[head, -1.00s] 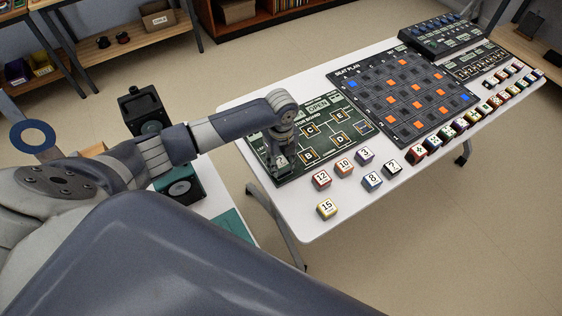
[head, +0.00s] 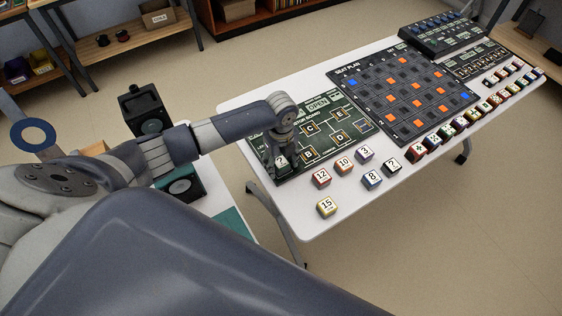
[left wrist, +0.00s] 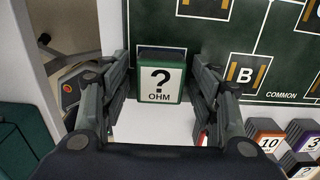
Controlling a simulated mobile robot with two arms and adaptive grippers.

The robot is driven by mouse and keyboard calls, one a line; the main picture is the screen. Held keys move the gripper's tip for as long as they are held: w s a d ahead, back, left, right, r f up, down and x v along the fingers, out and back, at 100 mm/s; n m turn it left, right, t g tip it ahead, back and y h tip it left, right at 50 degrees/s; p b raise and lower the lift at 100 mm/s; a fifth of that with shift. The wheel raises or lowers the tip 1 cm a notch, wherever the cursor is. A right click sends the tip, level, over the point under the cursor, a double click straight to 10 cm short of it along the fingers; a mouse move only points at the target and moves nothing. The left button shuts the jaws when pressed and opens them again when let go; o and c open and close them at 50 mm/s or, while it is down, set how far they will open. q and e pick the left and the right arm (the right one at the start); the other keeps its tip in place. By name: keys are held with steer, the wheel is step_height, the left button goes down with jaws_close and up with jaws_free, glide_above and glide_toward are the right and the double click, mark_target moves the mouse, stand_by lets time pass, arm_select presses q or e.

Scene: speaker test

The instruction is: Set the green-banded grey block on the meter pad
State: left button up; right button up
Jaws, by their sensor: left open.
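The green-banded block (left wrist: 160,85) has a white face reading "? OHM", green edges and a dark top. It stands upright at the near left part of the dark green board (head: 345,142), and its small pale face shows in the head view (head: 281,162). My left gripper (left wrist: 160,112) is open, with one finger on each side of the block and narrow gaps visible beside it. The board's display reads "OPEN" (head: 317,104). My right gripper is not in view.
Several numbered blocks, such as the yellow 15 block (head: 327,208) and red 12 block (head: 321,177), stand on the white table (head: 375,203) in front of the board. The seat plan board (head: 400,92) lies further right, with a row of small blocks along its near side.

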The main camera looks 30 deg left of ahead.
mark_target(281, 162)
arm_select(q)
step_height(281, 162, up, 12)
steer(key=b, duration=0.1)
stand_by(0.8)
